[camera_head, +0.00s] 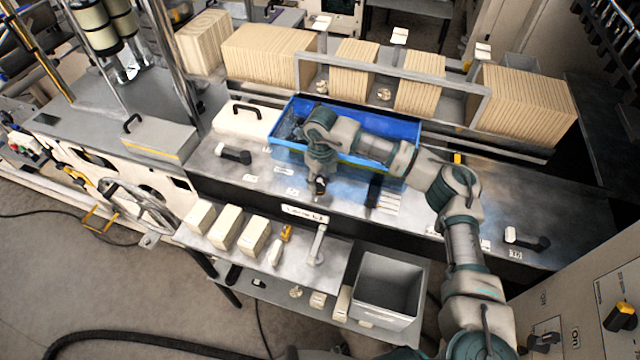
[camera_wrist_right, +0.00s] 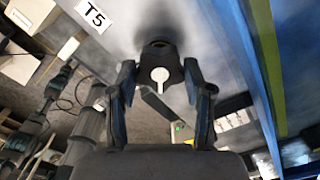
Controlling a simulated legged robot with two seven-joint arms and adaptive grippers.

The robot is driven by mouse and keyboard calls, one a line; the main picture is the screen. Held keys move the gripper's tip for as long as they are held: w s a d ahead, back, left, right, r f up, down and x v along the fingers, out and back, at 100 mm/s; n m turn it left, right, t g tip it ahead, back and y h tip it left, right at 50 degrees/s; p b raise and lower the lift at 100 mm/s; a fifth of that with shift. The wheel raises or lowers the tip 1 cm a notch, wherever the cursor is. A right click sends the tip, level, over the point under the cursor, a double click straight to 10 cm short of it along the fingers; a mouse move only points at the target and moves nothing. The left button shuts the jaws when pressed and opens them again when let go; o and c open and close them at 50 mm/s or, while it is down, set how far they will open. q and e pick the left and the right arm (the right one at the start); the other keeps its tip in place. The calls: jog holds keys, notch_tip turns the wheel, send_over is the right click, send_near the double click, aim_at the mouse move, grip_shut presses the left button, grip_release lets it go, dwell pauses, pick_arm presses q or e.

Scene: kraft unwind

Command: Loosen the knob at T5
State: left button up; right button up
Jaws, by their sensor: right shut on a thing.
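The T5 label (camera_wrist_right: 95,16) is a white tag on the grey metal surface in the right wrist view; a small tag (camera_head: 292,191) shows beside my gripper in the head view. The knob (camera_wrist_right: 160,72) is dark and lobed, with a pale round centre and a short pale bar. My right gripper (camera_wrist_right: 160,88) has a finger on either side of the knob and is shut on it. In the head view my right gripper (camera_head: 320,187) points down at the bench in front of the blue tray and largely hides the knob. My left gripper is out of view.
The blue tray (camera_head: 283,132) stands right behind my gripper, its wall close by. Black handles (camera_head: 232,153) and (camera_head: 525,238) sit on the bench to either side.

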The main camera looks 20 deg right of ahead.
aim_at(322, 179)
jog(key=n+b, duration=0.1)
jog(key=n, duration=0.2)
jog(key=n+b, duration=0.1)
jog(key=n, duration=0.1)
jog(key=shift+d+f+n+b, duration=0.15)
jog(key=shift+f+n+b, duration=0.15)
jog(key=shift+f, duration=0.05)
jog(key=n+b, duration=0.1)
jog(key=n, duration=0.4)
jog(key=shift+w+r+n+b, duration=0.1)
jog(key=shift+n+b, duration=0.2)
dwell(0.4)
jog(key=o, duration=1.2)
jog(key=shift+w+d, duration=0.1)
jog(key=shift+w, duration=0.05)
jog(key=shift+c, duration=0.2)
jog(key=shift+r, duration=0.15)
jog(key=shift+r, duration=0.25)
notch_tip(322, 179, up, 11)
jog(key=shift+w, duration=0.15)
